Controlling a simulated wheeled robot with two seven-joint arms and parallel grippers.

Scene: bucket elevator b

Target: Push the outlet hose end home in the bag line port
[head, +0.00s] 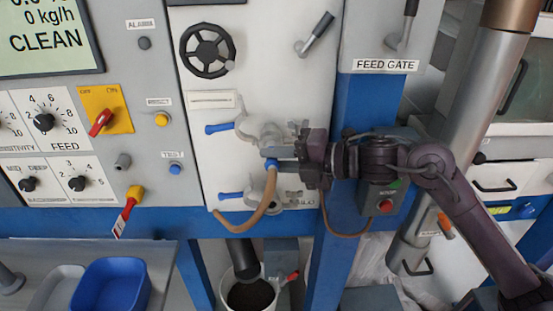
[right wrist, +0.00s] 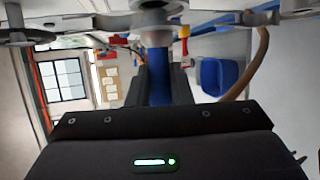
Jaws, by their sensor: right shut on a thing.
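The outlet hose end (head: 272,163) is a blue collar on a tan hose (head: 268,192), in front of the white panel. The hose bends down and left from it. My right gripper (head: 284,165) comes from the right and is shut on the blue collar, which shows between its fingers in the right wrist view (right wrist: 158,78). Grey metal fittings with blue handles sit above (head: 262,131) and below (head: 252,198) the collar; I cannot tell which is the bag line port. A round grey fitting (right wrist: 155,12) is just beyond the collar; a gap or seating cannot be told. My left gripper is out of view.
Blue handles (head: 219,128) project left of the fittings. A blue post (head: 351,118) and a box with a red button (head: 386,206) stand close to my right arm. A bucket of dark material (head: 250,297) is below. A blue tray (head: 112,284) lies lower left.

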